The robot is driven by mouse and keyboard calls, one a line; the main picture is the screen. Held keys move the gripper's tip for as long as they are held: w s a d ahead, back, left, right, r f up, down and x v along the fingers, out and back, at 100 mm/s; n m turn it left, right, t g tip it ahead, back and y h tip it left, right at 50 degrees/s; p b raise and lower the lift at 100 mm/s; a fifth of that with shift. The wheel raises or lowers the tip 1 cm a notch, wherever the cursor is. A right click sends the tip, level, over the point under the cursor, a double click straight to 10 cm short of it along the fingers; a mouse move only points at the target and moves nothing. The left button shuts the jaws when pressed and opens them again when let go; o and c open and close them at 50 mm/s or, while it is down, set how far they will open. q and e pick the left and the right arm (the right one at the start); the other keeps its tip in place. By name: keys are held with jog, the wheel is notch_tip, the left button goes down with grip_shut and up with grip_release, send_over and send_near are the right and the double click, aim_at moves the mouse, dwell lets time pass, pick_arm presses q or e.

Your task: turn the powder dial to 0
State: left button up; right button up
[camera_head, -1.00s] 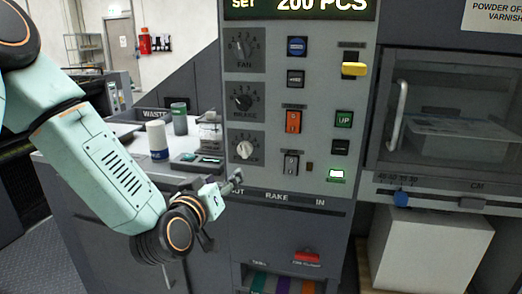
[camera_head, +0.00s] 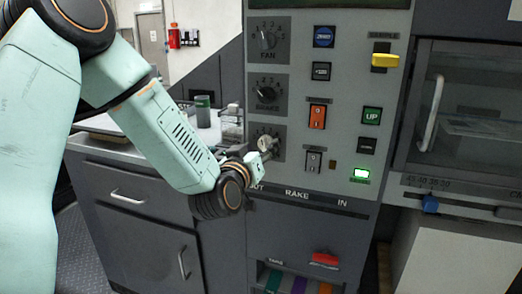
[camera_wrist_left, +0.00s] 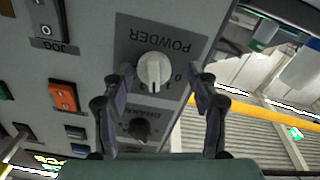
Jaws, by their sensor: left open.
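The powder dial (camera_wrist_left: 154,70) is a white round knob on a dark square plate marked POWDER, upside down in the left wrist view. The digits 0 and 1 show beside it; a mark on the knob points roughly to the picture's bottom, and its exact setting is unclear. In the head view the dial (camera_head: 264,142) is the lowest of three, partly hidden by my left gripper (camera_head: 266,151). In the wrist view my left gripper (camera_wrist_left: 161,80) is open, its fingertips on either side of the knob; I cannot tell whether they touch it. My right gripper is out of view.
The brake dial (camera_head: 267,89) and fan dial (camera_head: 267,40) sit above. An orange switch (camera_head: 317,116), a green UP button (camera_head: 371,115) and a yellow handle (camera_head: 385,60) are to the right. A grey cabinet (camera_head: 135,180) stands at left, with containers on top.

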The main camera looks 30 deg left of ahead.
pick_arm(q)
jog(key=shift+d+r, duration=0.1)
jog(key=shift+r, duration=0.05)
jog(key=shift+d+r, duration=0.1)
jog(key=shift+d, duration=0.1)
jog(key=shift+w+d, duration=0.15)
jog(key=shift+d, duration=0.05)
jog(key=shift+w, duration=0.1)
jog(key=shift+c, duration=0.3)
jog(key=shift+a+f, duration=0.2)
jog(key=shift+a, duration=0.15)
jog(key=shift+c, duration=2.2)
jog(key=shift+d+r, duration=0.15)
jog(key=shift+d, duration=0.1)
jog(key=c, duration=0.3)
jog(key=shift+a, duration=0.1)
jog(key=c, duration=0.4)
